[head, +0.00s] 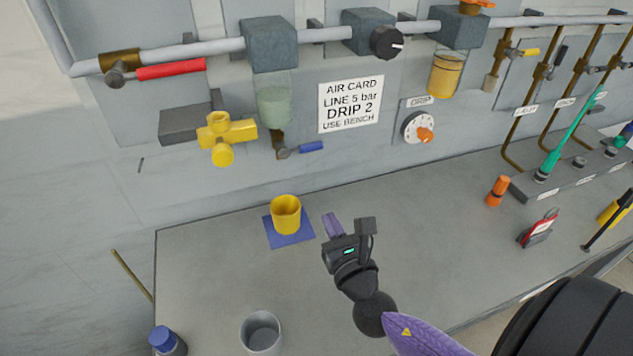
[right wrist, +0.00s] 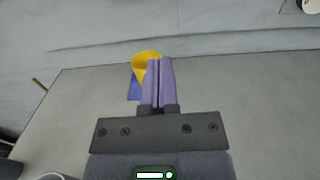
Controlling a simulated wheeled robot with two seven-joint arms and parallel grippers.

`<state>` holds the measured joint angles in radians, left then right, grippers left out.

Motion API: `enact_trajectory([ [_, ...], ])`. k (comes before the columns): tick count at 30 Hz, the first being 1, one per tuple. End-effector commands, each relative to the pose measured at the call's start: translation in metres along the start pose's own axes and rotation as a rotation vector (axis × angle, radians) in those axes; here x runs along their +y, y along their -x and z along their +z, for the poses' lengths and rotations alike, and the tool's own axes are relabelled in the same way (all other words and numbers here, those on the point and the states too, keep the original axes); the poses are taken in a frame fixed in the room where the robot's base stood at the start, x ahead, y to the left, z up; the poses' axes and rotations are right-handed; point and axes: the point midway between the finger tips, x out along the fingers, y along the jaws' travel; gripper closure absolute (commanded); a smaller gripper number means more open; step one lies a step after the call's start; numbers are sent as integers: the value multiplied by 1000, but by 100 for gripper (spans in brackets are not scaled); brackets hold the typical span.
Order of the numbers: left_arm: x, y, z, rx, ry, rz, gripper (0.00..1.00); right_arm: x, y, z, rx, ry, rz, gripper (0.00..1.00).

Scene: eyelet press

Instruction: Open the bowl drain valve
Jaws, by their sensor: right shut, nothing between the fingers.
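The filter bowl (head: 274,104) hangs under a grey block on the air line, greenish and see-through. Below it is the bowl drain valve (head: 283,153) with a blue lever handle (head: 312,147) pointing right, roughly level. A yellow cup (head: 286,214) stands on a blue mat (head: 290,238) on the bench under the valve; the cup also shows in the right wrist view (right wrist: 145,62). My right gripper (head: 332,224) is shut and empty, above the bench just right of the cup and below the valve. In the right wrist view its purple fingers (right wrist: 158,85) partly cover the cup. My left gripper is not in view.
A red lever (head: 171,71) and yellow four-armed handle (head: 224,135) are left of the bowl. An air card (head: 350,104) and drip dial (head: 419,128) are to the right. A grey cup (head: 261,333) stands at the front. The bench middle (head: 420,220) is clear.

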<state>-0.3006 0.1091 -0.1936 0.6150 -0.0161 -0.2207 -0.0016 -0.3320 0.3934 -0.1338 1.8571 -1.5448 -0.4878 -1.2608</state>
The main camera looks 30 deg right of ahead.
Motion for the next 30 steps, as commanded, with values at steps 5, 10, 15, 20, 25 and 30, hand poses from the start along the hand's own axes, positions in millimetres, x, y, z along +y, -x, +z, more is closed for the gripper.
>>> enact_trajectory([
  [5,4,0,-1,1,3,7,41,-2,-2,7,-30,-8,-1,100],
  [10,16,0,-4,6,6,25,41,-1,-3,6,-29,-9,-1,100],
  [15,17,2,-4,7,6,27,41,-1,-20,8,-32,-9,-2,100],
  [20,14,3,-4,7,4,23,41,-1,-55,9,-31,-9,-2,100],
  [25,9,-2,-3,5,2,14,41,-1,-92,8,-30,-9,-3,100],
  [30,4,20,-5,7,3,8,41,-2,-107,36,-29,-10,-1,100],
])
